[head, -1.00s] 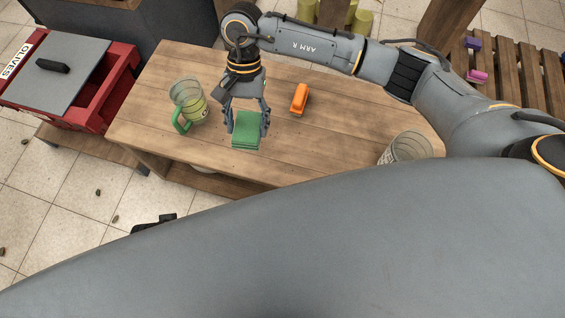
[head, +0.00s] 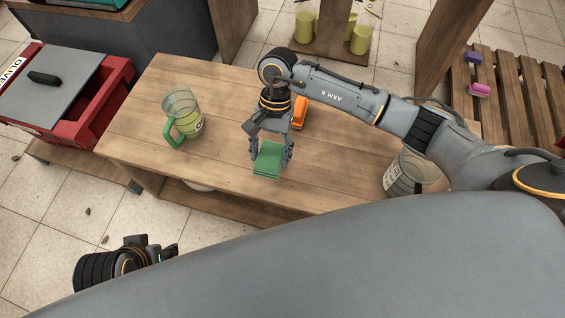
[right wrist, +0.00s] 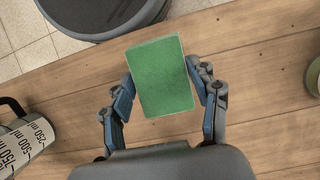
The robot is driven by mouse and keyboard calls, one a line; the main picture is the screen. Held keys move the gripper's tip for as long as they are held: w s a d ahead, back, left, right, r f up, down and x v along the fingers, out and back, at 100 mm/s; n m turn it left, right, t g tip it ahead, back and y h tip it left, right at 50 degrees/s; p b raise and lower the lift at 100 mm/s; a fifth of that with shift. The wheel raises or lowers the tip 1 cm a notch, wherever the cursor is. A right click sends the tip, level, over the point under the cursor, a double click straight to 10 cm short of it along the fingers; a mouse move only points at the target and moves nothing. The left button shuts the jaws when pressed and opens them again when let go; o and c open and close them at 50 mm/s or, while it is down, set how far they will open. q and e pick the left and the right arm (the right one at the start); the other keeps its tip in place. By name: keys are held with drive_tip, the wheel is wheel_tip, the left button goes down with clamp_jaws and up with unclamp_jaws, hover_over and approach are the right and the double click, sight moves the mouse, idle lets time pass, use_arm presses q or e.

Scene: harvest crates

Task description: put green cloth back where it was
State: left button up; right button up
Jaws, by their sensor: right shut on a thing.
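The green cloth (head: 268,158) is a folded, flat block. My right gripper (head: 271,154) is shut on it, with one finger on each side, over the front part of the wooden table (head: 330,165). In the right wrist view the cloth (right wrist: 162,80) sits between the fingers of the right gripper (right wrist: 161,76), with table planks behind it. Its exact height over the table is hard to tell. My left gripper (head: 168,250) is low at the lower left, off the table's front; its opening is unclear.
A clear jug with a green handle (head: 182,118) stands left of the cloth. An orange object (head: 301,112) lies behind the right gripper, partly hidden. A clear measuring jug (head: 408,175) stands at the right. A red olives crate (head: 110,92) is off the table's left.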

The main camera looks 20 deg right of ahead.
sight(281, 150)
drive_tip(key=d+f, duration=0.2)
drive_tip(key=f, duration=0.1)
drive_tip(key=shift+s+d, duration=0.2)
drive_tip(key=f, duration=0.2)
drive_tip(key=f+b, duration=0.1)
drive_tip(key=shift+d+f, duration=0.3)
drive_tip(key=shift+f, duration=0.1)
use_arm(q)
drive_tip(key=shift+f, duration=0.6)
use_arm(e)
drive_tip(key=shift+r, duration=0.1)
use_arm(q)
drive_tip(key=shift+w, duration=0.1)
drive_tip(key=shift+w+d+t, duration=0.15)
drive_tip(key=shift+w+t, duration=0.15)
drive_tip(key=shift+w, duration=0.15)
use_arm(e)
drive_tip(key=o, duration=1)
